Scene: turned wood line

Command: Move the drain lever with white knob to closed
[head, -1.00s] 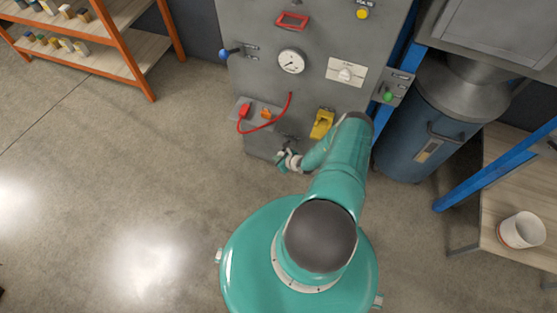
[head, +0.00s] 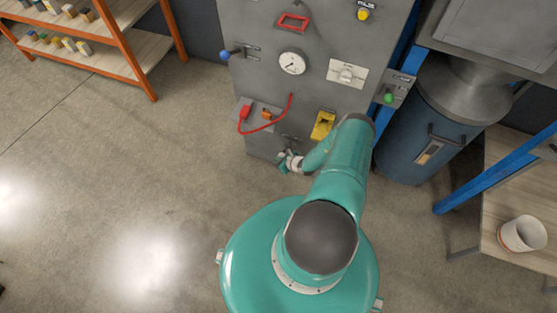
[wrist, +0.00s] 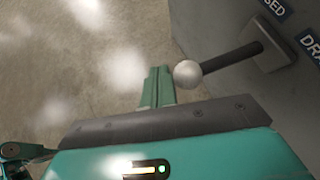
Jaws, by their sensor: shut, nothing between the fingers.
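The drain lever (wrist: 232,61) shows in the wrist view as a dark rod with a white ball knob (wrist: 187,74). It sticks out from a grey mount on the cabinet face, beside blue labels partly reading "SED" and "DRA". My gripper (wrist: 157,88) is shut and empty, its green fingers just left of the knob. I cannot tell whether they touch it. In the head view my gripper (head: 285,160) is low at the front of the grey machine cabinet (head: 262,72), and the lever is too small and covered to make out there.
Above my gripper are a red cable (head: 268,128), a yellow guarded switch (head: 323,124) and a gauge (head: 292,62). A blue-knobbed lever (head: 226,56) and a green-knobbed lever (head: 389,98) flank the cabinet. A blue drum (head: 405,135) stands right; open floor lies left.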

